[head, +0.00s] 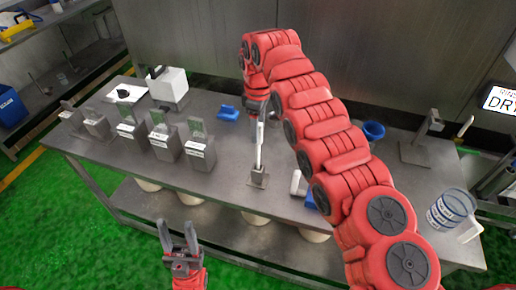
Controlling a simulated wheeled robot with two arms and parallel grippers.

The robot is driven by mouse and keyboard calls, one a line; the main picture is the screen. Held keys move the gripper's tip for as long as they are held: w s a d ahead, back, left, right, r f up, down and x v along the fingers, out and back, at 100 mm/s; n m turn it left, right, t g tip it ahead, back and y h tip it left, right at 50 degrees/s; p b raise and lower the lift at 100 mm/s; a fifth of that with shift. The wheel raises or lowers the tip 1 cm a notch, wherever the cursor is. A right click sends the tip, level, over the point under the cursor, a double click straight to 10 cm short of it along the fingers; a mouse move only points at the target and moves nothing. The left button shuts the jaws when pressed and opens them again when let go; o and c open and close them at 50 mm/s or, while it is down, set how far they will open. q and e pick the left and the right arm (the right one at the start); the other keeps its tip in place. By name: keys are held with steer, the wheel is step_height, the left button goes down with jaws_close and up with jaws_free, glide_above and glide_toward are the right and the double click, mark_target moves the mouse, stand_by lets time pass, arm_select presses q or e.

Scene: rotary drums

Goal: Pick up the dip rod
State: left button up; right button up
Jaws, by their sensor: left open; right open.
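A slim pale rod (260,148), which looks like the dip rod, stands upright in a small grey block (258,179) near the middle of the steel table. My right arm reaches over the table, and its gripper (260,112) is at the rod's upper end. That gripper is open, but its fingers are small and partly hidden, so I cannot tell whether the rod is between them. My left gripper (177,230) is open and empty in front of the table's near edge, over the green floor.
Several grey blocks with labelled plates (166,140) stand left on the steel table (222,190). My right arm hides the middle right.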

mark_target(258, 155)
steer(key=shift+f, duration=0.35)
steer(key=shift+f+p, duration=0.25)
steer(key=shift+p, duration=0.25)
step_height(258, 155, down, 4)
steer(key=p, duration=0.2)
steer(key=shift+w+r+p, duration=0.15)
steer(key=shift+r+p, duration=0.05)
steer(key=shift+p, duration=0.15)
steer(key=shift+f, duration=0.5)
jaws_close()
